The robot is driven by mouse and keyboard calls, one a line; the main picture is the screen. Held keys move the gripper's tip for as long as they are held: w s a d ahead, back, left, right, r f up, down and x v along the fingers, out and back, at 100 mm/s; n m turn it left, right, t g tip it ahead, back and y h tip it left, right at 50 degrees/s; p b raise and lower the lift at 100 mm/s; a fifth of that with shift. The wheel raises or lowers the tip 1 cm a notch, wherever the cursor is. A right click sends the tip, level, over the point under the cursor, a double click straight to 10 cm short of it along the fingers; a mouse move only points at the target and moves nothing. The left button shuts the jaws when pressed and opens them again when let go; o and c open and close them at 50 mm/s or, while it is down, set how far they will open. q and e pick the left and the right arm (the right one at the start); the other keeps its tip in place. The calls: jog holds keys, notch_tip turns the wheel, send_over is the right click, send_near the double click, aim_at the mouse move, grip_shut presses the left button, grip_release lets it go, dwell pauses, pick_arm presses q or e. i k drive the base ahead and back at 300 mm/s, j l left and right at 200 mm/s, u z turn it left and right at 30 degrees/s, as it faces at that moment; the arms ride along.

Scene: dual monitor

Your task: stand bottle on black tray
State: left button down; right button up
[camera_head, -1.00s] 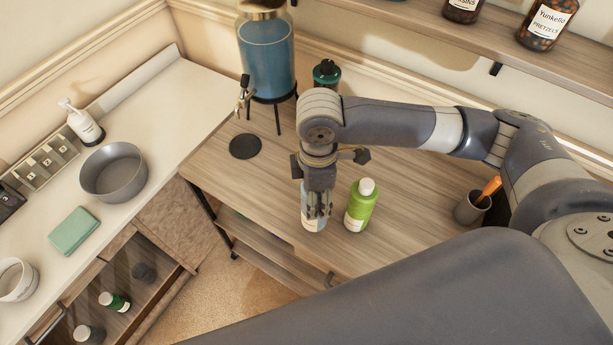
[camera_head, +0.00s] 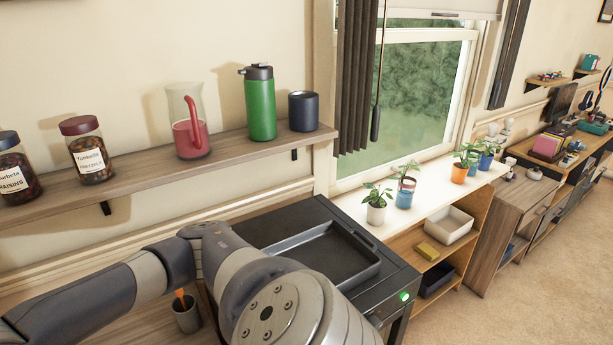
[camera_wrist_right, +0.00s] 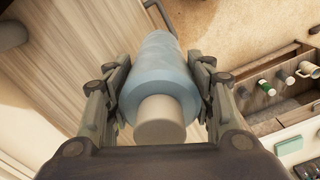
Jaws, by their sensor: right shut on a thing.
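The black tray (camera_head: 325,262) lies on a black cabinet in the middle of the head view; it is rectangular, low-rimmed and empty. In the right wrist view my right gripper (camera_wrist_right: 160,78) is shut around a light blue bottle (camera_wrist_right: 157,62) with a pale beige cap (camera_wrist_right: 160,121). The cap points toward the camera and the bottle's far end is partly hidden by its own body. My right arm crosses the lower left of the head view, but its gripper and the bottle are out of that frame. My left gripper is in neither current view.
A wall shelf (camera_head: 225,150) with jars, a pitcher, a green flask (camera_head: 260,103) and a dark cup stands above and behind the tray. Potted plants (camera_head: 376,208) line the sill to its right. A grey cup (camera_head: 186,314) with an orange item stands left, near my arm.

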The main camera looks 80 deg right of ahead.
aim_at(328, 273)
jog(key=k+l+z, duration=0.15)
jog(key=k, duration=0.3)
jog(key=k+l+z, duration=0.15)
jog(key=k+l, duration=0.2)
jog(key=k, duration=0.1)
